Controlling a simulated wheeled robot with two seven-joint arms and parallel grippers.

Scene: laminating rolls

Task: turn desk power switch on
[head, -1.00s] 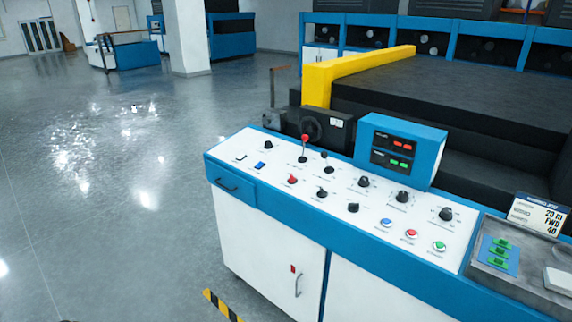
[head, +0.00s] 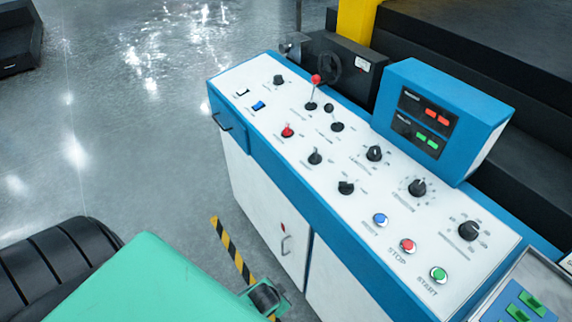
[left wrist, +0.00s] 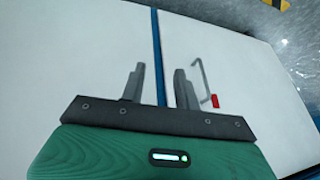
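The white sloped control panel (head: 330,150) of a blue-edged desk fills the middle of the head view. A blue rocker switch (head: 258,105) sits near its far left end, by a black knob (head: 278,80). A red knob (head: 287,131) is a little nearer. I cannot read which one is labelled as power. In the left wrist view, my left gripper (left wrist: 160,68) is open and empty, its two fingers apart in front of the white cabinet doors. My right gripper is not in view.
A red-topped lever (head: 315,80) and several black knobs stand up from the panel. Blue, red (head: 408,245) and green buttons are at the near end. A blue display box (head: 440,110) rises behind. A cabinet handle (left wrist: 205,78) is right of my fingers. Open floor lies left.

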